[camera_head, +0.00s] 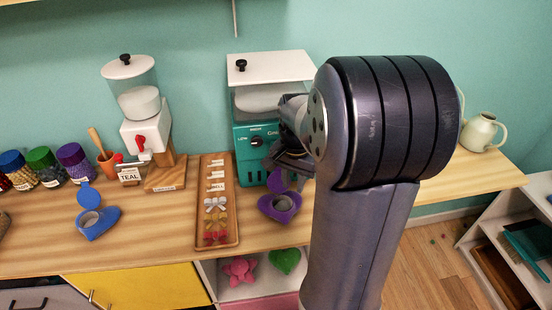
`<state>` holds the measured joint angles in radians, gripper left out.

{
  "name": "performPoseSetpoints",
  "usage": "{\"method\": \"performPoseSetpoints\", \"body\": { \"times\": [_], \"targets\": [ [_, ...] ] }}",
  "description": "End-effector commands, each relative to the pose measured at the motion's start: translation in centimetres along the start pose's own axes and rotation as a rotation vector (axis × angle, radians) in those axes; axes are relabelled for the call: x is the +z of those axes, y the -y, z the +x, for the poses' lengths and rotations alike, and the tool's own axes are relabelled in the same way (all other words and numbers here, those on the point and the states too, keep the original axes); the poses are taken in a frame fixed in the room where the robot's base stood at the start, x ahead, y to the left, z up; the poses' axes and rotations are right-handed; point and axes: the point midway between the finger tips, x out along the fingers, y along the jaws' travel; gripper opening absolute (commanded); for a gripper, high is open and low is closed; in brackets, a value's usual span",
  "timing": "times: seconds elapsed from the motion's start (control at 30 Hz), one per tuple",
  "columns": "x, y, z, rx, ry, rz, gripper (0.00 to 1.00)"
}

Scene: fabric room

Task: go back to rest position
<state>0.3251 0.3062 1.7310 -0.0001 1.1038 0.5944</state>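My arm stands large in the front right of the head view. My gripper (287,163) is in front of the teal machine (246,170) with the white lid, just above an open purple heart-shaped box (281,206). The box's raised round purple part is just below the fingers; I cannot tell whether they touch it. My arm hides part of the gripper and the right side of the machine. Whether the fingers are open or shut does not show clearly.
A wooden tray (231,224) with labels and bows lies left of the purple box. Further left are a blue heart box (97,219), a white dispenser (146,130), a wooden cup (107,161) and several jars (71,157). A pale jug (482,132) stands right of my arm.

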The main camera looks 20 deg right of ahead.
Motion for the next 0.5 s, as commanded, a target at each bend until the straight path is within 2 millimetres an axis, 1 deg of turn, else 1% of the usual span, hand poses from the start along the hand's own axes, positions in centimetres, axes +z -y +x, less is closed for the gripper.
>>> {"method": "performPoseSetpoints", "body": {
  "times": [0.17, 0.27, 0.5],
  "targets": [
    [0.1, 0.0, 1.8, 0.003, 0.004, 0.000, 0.26],
    [0.1, -0.1, 3.5, 0.004, 0.005, 0.000, 0.26],
    [0.1, -0.1, 8.4, 0.004, 0.006, 0.000, 0.26]
  ]
}}
